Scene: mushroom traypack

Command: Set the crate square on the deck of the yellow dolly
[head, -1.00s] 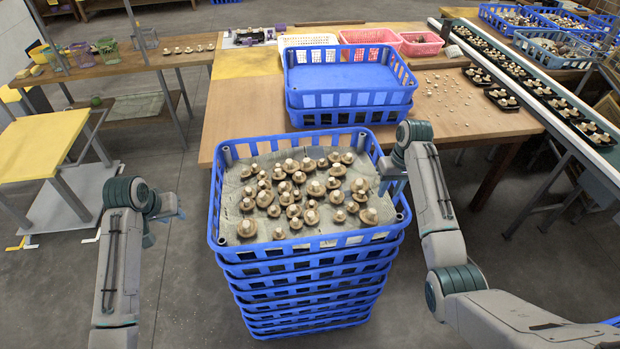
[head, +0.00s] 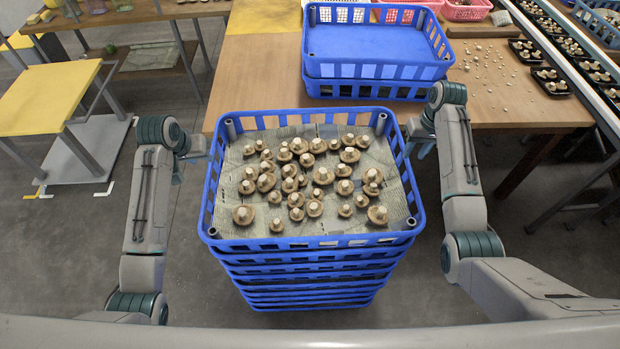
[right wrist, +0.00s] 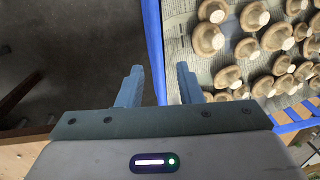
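The top blue crate (head: 310,238), lined with paper and holding many mushrooms, sits on a stack of blue crates in the head view. My left gripper (head: 200,146) is just outside its left wall; its fingers are too small to read. My right gripper (head: 420,138) is at the right wall. In the right wrist view, the right gripper (right wrist: 159,86) has its fingers apart, with the crate's blue wall (right wrist: 153,45) showing between them; whether they touch it I cannot tell. A yellow deck (head: 45,97) on grey legs stands at the left, empty, apparently the dolly.
A wooden table (head: 262,75) behind the stack carries more blue crates (head: 375,72) and loose mushrooms. A grey base plate (head: 95,150) lies under the yellow deck. Floor between deck and stack is clear.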

